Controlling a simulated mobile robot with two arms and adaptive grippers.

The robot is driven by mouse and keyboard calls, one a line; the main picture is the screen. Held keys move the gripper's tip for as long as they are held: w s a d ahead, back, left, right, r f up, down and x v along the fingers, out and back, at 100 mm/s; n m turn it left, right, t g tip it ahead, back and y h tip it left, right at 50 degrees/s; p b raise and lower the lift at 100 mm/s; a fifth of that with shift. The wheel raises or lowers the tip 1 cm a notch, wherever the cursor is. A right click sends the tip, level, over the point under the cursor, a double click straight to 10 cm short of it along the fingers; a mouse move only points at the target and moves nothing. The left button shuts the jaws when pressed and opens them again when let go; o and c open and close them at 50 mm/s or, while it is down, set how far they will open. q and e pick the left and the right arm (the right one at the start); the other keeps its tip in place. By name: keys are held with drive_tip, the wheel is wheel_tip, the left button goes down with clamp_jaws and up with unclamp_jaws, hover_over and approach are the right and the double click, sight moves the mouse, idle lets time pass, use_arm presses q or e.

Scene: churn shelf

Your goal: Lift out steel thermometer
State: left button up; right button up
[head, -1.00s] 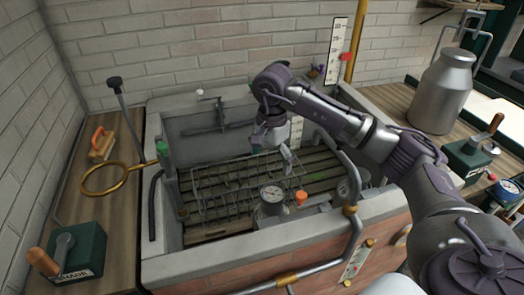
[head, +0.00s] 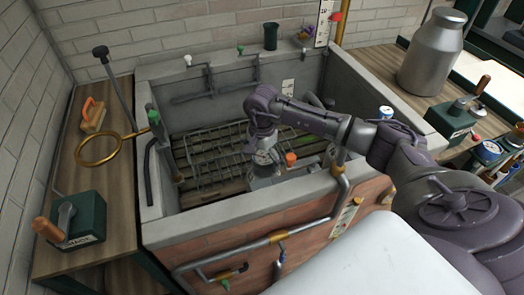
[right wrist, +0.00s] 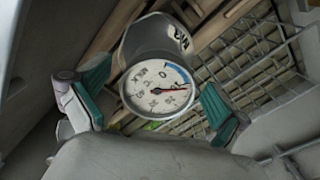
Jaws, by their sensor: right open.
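The steel thermometer shows as a round white dial (right wrist: 150,97) with a dark and red needle and a blue arc, in the right wrist view. In the head view the dial (head: 263,158) is partly covered by my right gripper (head: 262,150). It sits at a grey metal can (head: 266,181) inside the sunken basin. My right gripper (right wrist: 155,97) is open, its two green-padded fingers on either side of the dial. I cannot tell whether they touch it. My left gripper is not in view.
The stone basin (head: 225,226) has high walls around the can. A wire rack (head: 205,155) lies beside it over wooden slats. An orange-capped valve (head: 291,158) stands close on the right. A pipe (head: 341,180) crosses the right front rim.

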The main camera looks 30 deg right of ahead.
drive_tip(key=shift+c, duration=0.2)
drive_tip(key=c, duration=1.3)
drive_tip(key=shift+o, duration=0.2)
wheel_tip(320, 180, up, 5)
drive_tip(key=shift+r, duration=0.1)
drive_tip(key=shift+a+r, duration=0.15)
drive_tip(key=shift+d+r+p, duration=0.2)
drive_tip(key=shift+r+p, duration=0.55)
drive_tip(key=shift+p, duration=0.1)
wheel_tip(320, 180, up, 2)
drive_tip(key=shift+a+r+p, duration=0.1)
drive_tip(key=shift+p, duration=0.75)
use_arm(q)
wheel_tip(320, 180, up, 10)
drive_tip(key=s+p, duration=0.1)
drive_tip(key=p, duration=0.5)
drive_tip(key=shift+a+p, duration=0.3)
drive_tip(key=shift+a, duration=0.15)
use_arm(e)
wheel_tip(320, 180, up, 8)
